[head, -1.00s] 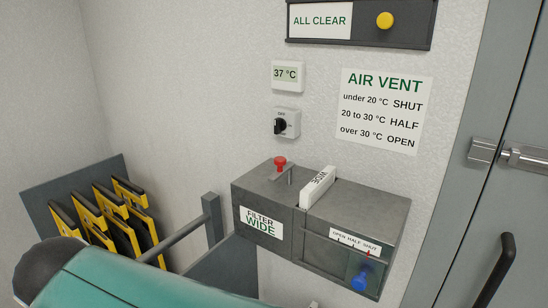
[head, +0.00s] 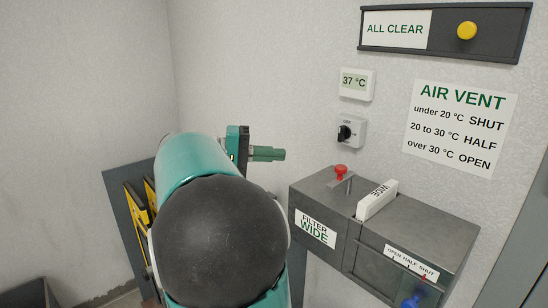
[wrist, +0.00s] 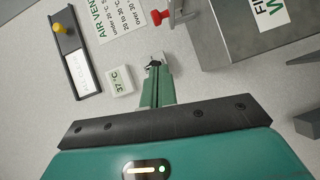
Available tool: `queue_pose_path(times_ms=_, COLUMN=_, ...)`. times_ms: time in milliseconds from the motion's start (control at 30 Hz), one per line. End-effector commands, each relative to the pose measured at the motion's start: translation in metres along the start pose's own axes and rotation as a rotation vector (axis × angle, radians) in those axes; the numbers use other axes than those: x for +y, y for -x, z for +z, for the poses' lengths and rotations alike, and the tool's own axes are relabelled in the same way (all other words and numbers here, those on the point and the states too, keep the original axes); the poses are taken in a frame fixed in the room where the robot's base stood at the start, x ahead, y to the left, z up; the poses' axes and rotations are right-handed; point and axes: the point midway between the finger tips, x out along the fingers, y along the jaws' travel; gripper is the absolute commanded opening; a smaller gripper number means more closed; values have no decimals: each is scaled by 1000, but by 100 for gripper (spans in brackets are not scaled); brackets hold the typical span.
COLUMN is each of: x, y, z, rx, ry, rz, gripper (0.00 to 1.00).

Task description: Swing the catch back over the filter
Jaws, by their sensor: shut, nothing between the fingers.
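The catch is a small grey bar with a red knob (head: 341,170), on top of the grey vent box (head: 325,195). It lies on the left part of the lid, beside the filter and not across it. My gripper (head: 282,154) is shut and empty, in front of the wall, left of the knob and slightly higher in the head view. In the wrist view the closed green fingers (wrist: 157,68) point toward the wall, and the red knob (wrist: 157,17) shows beyond them. The filter is out of the wrist view.
A thermometer (head: 357,84) reads 37 °C, with a rotary switch (head: 346,131) below it. An AIR VENT sign (head: 460,125) is on the wall. A blue knob (head: 410,301) is on the box front. Yellow-edged panels (head: 137,215) stand in a rack at left, partly hidden by my arm.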

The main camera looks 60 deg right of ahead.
Motion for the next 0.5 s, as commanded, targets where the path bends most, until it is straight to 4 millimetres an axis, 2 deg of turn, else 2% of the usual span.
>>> queue_pose_path(times_ms=100, x=0, y=-24, z=1, rx=-4, ry=1, rz=0, gripper=0)
queue_pose_path(times_ms=367, x=0, y=-75, z=1, rx=-1, ry=2, rz=-2, gripper=0)
queue_pose_path(times_ms=500, x=0, y=-90, z=16, rx=4, ry=3, rz=-3, gripper=0)
